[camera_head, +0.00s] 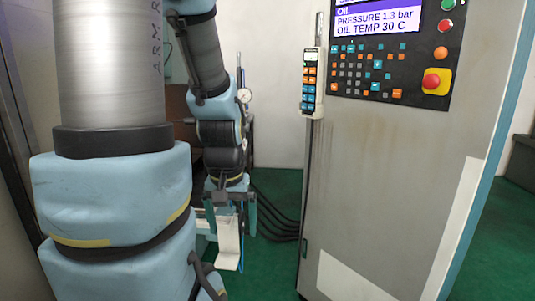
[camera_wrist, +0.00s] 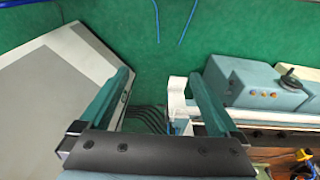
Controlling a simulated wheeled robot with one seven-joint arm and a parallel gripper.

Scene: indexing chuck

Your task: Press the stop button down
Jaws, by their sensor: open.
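A large red mushroom button on a yellow plate (camera_head: 436,81) is on the right edge of the cabinet's control panel in the head view. A smaller round red button (camera_head: 444,25) sits higher on that panel, between a green button (camera_head: 447,4) above and an orange one (camera_head: 440,53) below. No labels are readable on them. My gripper (camera_head: 230,228) hangs fingers down, left of the cabinet and well below the panel, apart from every button. Its two teal fingers stand wide apart in the wrist view (camera_wrist: 166,72).
The cabinet (camera_head: 400,165) stands to the right, with a keypad pendant (camera_head: 312,80) on its left edge. A white part (camera_wrist: 178,100) shows beyond the fingers. A blue-grey machine with a handwheel (camera_wrist: 290,76) is right in the wrist view. Dark cables (camera_head: 275,215) run behind.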

